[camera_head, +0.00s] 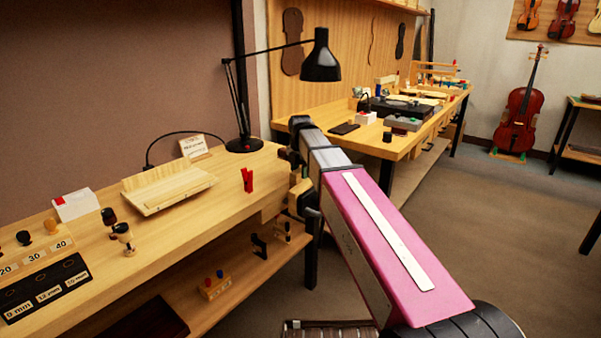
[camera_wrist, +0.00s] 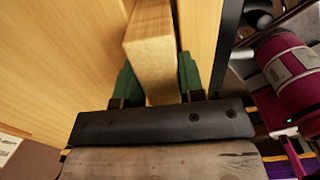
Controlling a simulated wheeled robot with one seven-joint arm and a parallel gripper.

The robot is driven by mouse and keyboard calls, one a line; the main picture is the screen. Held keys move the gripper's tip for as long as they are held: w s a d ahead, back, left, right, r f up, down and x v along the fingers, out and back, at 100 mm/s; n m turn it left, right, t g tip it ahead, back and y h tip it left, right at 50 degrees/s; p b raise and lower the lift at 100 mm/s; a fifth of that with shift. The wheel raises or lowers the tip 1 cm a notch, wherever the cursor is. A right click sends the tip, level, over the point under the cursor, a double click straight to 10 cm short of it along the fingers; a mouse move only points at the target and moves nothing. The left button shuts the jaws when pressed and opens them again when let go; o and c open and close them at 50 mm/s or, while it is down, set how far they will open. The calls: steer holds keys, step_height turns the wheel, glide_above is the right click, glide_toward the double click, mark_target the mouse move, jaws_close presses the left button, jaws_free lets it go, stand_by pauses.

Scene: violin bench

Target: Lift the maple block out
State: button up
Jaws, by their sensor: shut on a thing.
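The maple block (camera_wrist: 150,50) is a long, pale wooden piece in the wrist view. It stands between the green fingers of my gripper (camera_wrist: 158,82), which is shut on it. Pale wood surfaces lie on both sides of the block, and I cannot tell whether it touches them. In the head view my arm reaches to the right end of the near bench (camera_head: 225,215). My fingers and the block cannot be made out clearly there.
A black desk lamp (camera_head: 321,62) stands on the near bench beside my arm. A red clip (camera_head: 247,180) and a wooden tray (camera_head: 168,190) lie to the left. A lower shelf (camera_head: 240,262) runs below. Open floor (camera_head: 500,220) lies to the right.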

steer(key=shift+r, duration=0.85)
stand_by(1.2)
steer(key=shift+r, duration=2.4)
steer(key=shift+r, duration=0.15)
step_height(320, 180, up, 7)
stand_by(0.3)
